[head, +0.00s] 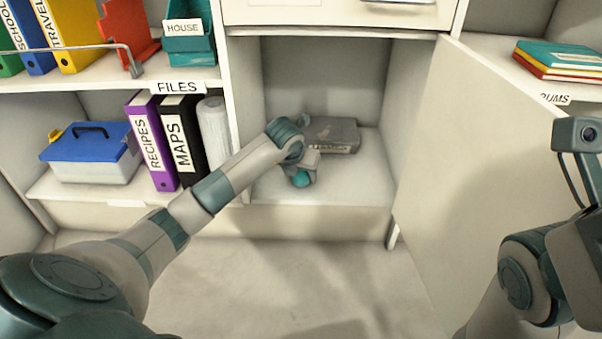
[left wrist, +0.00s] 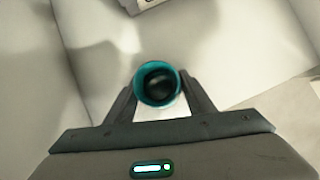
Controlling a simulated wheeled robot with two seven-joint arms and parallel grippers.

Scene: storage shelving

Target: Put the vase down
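The teal vase (left wrist: 158,83) is seen from above in the left wrist view, with its round dark mouth toward the camera. The two fingers of my left gripper (left wrist: 160,100) lie on either side of it and touch it. In the head view the vase (head: 302,179) shows as a small teal patch below my left gripper (head: 304,168), inside the open compartment. It looks upright and low over the compartment floor (head: 350,185). I cannot tell whether its base touches the floor. The fingers of my right gripper are out of view.
A grey box (head: 335,134) lies at the back of the compartment, behind my left gripper. The open door (head: 480,170) stands on the right. Binders, a white roll (head: 214,135) and a blue-lidded box (head: 92,152) fill the left shelf. The compartment's right floor is clear.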

